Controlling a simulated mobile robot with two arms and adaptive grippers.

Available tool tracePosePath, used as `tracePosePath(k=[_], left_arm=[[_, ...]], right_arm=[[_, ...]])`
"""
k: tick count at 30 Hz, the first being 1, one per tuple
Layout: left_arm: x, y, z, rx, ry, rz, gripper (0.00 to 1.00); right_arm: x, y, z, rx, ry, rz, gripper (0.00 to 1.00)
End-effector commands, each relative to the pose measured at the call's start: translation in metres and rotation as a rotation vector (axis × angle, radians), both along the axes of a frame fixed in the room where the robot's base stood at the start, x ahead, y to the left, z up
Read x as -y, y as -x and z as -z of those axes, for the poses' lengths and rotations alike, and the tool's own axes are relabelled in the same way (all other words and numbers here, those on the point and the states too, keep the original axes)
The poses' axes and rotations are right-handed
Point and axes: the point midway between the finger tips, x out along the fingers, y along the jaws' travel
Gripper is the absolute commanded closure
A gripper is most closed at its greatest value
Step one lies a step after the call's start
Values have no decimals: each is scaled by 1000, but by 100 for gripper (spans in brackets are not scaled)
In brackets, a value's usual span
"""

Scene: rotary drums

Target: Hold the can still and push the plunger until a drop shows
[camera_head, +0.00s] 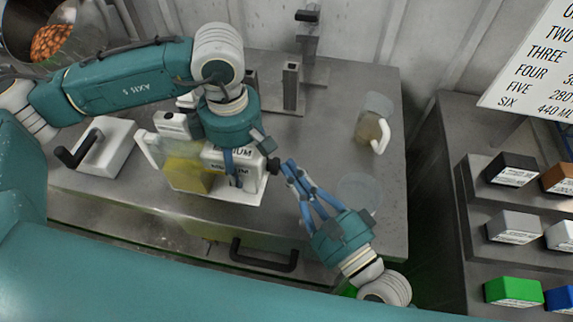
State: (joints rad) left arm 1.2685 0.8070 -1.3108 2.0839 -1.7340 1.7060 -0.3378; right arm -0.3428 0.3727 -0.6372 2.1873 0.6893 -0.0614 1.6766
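A white can (215,184) with a yellowish see-through side and a label ending in "IUM" stands near the front of the grey bench. My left gripper (236,180) points down over the can, its blue fingers overlapping the label. I cannot tell whether they grip it. A small black knob (273,165) sticks out at the can's right side; it may be the plunger. My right gripper (288,168) reaches up from the lower right. Its fingertips are close together, beside the knob; contact is unclear. No drop is visible.
The bench (345,90) holds a clear jug with a white handle (379,138), a round clear dish (357,189), a grey stand (291,85) and a white block with a black handle (95,148). A rack (480,203) with coloured blocks stands at right.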

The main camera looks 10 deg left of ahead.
Motion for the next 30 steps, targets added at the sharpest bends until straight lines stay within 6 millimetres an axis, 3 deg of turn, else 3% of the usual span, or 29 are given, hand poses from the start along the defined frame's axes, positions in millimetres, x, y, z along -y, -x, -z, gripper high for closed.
tracePosePath(k=[17, 30], left_arm=[[2, 0, -1, 1, 4, 2, 91], [2, 0, -1, 1, 4, 2, 91]], right_arm=[[-3, 1, 0, -1, 0, -2, 100], [22, 1, 0, -1, 1, -3, 100]])
